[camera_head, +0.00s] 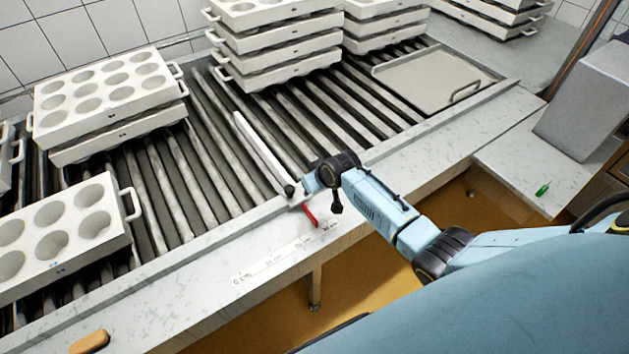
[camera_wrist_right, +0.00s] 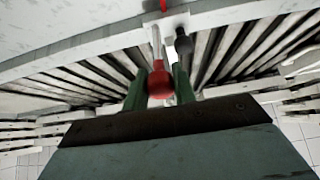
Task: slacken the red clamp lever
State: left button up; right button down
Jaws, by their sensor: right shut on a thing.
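A red knob (camera_wrist_right: 160,82) on a thin metal rod sits between the green fingers of my right gripper (camera_wrist_right: 160,88) in the right wrist view. The gripper is shut on this red clamp lever; a gap beside the knob is hard to judge. In the head view my right gripper (camera_head: 308,182) is at the front rail of the roller table, and the lever's knob is hidden there. A long pale bar (camera_head: 262,153) with a black knob (camera_head: 289,188) lies across the rollers beside the gripper. The black knob also shows in the wrist view (camera_wrist_right: 183,45). My left gripper is not seen.
A small red piece (camera_head: 310,214) lies by a marked scale (camera_head: 285,258) on the front ledge. Stacked white moulds (camera_head: 105,100) stand at left and at the back. A flat tray (camera_head: 430,78) lies at right. Bare rollers (camera_head: 215,150) surround the bar.

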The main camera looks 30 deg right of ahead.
jog(key=shift+w+r, duration=0.3)
jog(key=shift+r, duration=0.05)
jog(key=c, duration=1.5)
grip_release()
jog(key=o, duration=0.4)
jog(key=shift+a+f, duration=0.1)
jog(key=shift+f, duration=0.05)
jog(key=shift+s, duration=0.1)
jog(key=shift+s+r, duration=0.3)
jog(key=p+v, duration=0.2)
jog(key=v, duration=1)
jog(key=shift+s+r, duration=0.15)
jog(key=shift+s, duration=0.05)
